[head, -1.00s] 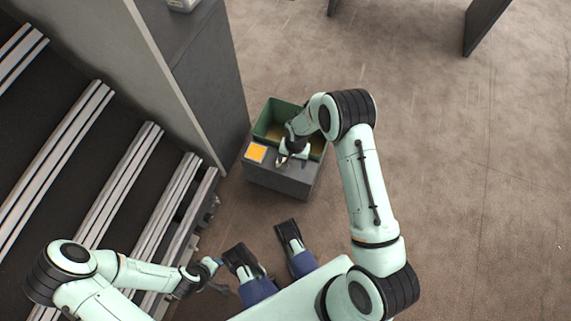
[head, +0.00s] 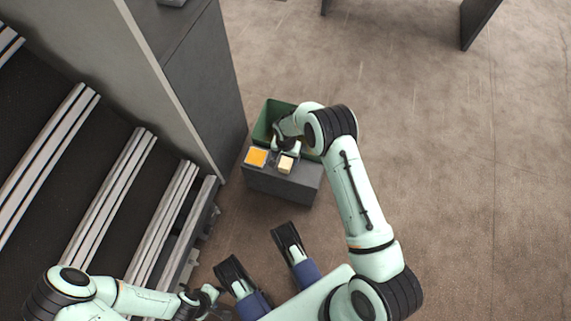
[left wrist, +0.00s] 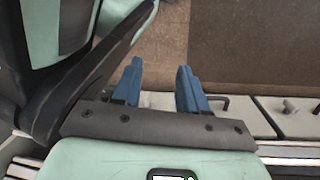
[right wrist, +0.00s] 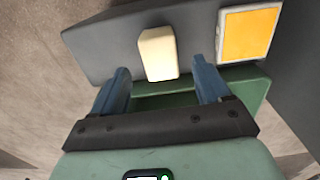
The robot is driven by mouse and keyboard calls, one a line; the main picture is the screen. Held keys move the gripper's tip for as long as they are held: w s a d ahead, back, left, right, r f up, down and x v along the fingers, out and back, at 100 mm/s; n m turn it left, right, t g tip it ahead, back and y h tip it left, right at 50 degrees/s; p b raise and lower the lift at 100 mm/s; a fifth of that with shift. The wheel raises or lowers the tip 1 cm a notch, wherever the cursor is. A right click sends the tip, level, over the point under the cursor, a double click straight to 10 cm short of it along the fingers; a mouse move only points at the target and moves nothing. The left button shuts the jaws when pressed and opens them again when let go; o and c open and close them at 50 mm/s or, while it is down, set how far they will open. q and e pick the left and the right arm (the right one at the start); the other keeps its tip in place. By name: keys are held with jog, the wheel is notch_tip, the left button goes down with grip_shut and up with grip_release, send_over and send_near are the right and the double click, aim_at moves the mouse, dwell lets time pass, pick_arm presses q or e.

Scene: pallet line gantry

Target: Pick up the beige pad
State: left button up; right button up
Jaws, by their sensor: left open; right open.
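The beige pad (head: 285,164) is a small cream block on top of the dark grey stand (head: 283,184). In the right wrist view the beige pad (right wrist: 158,54) lies ahead of my right gripper (right wrist: 160,78), in line with the gap between the two blue fingers. My right gripper is open and empty, and the pad does not look gripped. My left gripper (left wrist: 160,68) is open and empty, low at the left in the head view, far from the pad.
An orange square in a pale frame (head: 256,157) lies on the stand beside the pad. A green bin (head: 264,118) stands behind the stand. The floor at right is clear.

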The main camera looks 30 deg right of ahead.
aim_at(286, 162)
notch_tip(286, 162, down, 4)
jog(key=shift+f+b, duration=0.25)
jog(key=shift+b, duration=0.6)
jog(key=c, duration=1)
pick_arm(q)
jog(key=s, duration=0.1)
jog(key=s+f, duration=0.1)
jog(key=s+g, duration=0.1)
jog(key=shift+s+a+f, duration=0.2)
jog(key=shift+s+f, duration=0.05)
jog(key=shift+f, duration=0.1)
pick_arm(e)
jog(key=shift+c, duration=0.3)
jog(key=shift+r, duration=0.1)
pick_arm(q)
jog(key=w+d+r+t+p, duration=0.1)
jog(key=w+r+t+p, duration=0.3)
jog(key=w, duration=0.7)
notch_tip(286, 162, up, 4)
jog(key=shift+d+f+m+p, duration=0.1)
jog(key=shift+d+m+p, duration=0.2)
jog(key=shift+p, duration=0.65)
pick_arm(e)
notch_tip(286, 162, up, 20)
pick_arm(q)
jog(key=shift+w, duration=0.1)
pick_arm(e)
jog(key=shift+o, duration=0.6)
